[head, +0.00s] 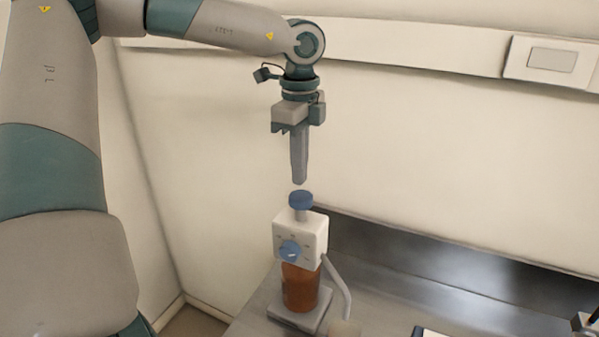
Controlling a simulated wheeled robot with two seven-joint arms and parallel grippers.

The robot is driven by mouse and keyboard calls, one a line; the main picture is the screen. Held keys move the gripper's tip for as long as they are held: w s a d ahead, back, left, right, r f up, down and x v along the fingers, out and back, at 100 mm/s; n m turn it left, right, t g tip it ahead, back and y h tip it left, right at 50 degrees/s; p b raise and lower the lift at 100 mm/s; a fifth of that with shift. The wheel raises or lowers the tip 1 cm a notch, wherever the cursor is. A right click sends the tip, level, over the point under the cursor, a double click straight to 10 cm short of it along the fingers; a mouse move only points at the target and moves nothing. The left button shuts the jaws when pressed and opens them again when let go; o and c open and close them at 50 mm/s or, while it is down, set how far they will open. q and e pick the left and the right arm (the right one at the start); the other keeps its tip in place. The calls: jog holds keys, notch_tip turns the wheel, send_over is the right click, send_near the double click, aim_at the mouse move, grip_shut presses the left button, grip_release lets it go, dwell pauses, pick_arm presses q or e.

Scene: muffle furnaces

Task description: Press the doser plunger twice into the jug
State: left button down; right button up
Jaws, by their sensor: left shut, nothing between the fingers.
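The doser has a white head (300,239) with a blue dial on its front, on an amber bottle (300,286). Its blue plunger knob (301,200) stands raised on a short stem. My left gripper (299,181) is shut and empty, pointing straight down just above the knob, with a small gap seen between. A grey spout tube (338,283) slopes down to the right from the head. The beige jug (344,328) shows only in part under the spout's end, cut off by the bottom edge. My right gripper is not in view.
The doser stands on a grey base plate (299,317) on a metal bench (400,300) against the wall. A dark, white-edged item (430,332) and an unclear dark item (587,323) are cut off at the lower right. A wall rail with a socket box (552,59) runs behind.

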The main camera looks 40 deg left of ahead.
aim_at(298, 197)
pick_arm(q)
jog(key=shift+f+p, duration=0.6)
jog(key=shift+f, duration=0.9)
notch_tip(298, 197, down, 4)
jog(key=b, duration=0.6)
jog(key=shift+s, duration=0.2)
jog(key=shift+f, duration=0.15)
